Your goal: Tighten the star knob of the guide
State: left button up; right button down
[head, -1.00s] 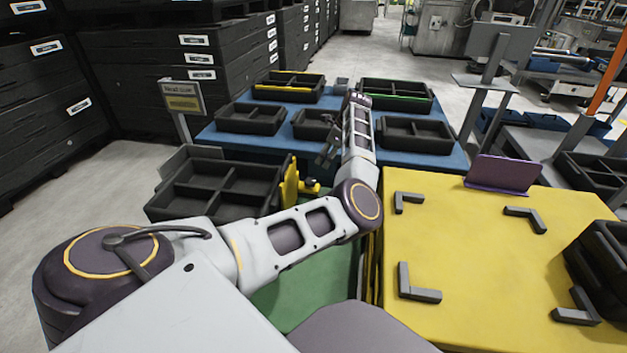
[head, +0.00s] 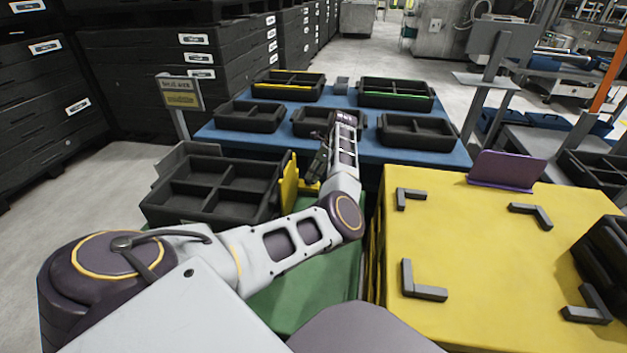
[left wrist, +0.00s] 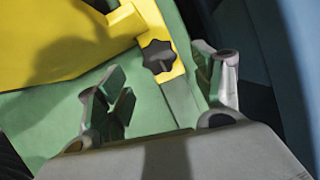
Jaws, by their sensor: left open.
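The star knob (left wrist: 158,57) is black and sits on the yellow guide (left wrist: 75,40) in the left wrist view. My left gripper (left wrist: 165,85) is open, its two fingers spread to either side below the knob. The knob lies just beyond the gap between the fingertips, and I see no contact. In the head view the yellow guide (head: 289,180) stands beside the black divided crate, and my left gripper (head: 318,165) is close to its right end, partly hidden by my arm. The knob cannot be made out in the head view. My right gripper is not in view.
A black divided crate (head: 168,217) stands left of the guide on a green surface (head: 300,295). A blue table (head: 300,148) with several black trays lies beyond. A yellow table (head: 460,240) with grey corner brackets and a purple panel (head: 503,170) is at the right.

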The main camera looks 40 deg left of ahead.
aim_at(312, 179)
pick_arm(q)
jog(key=shift+b+x, duration=0.55)
jog(key=shift+x, duration=1.45)
jog(key=c, duration=1)
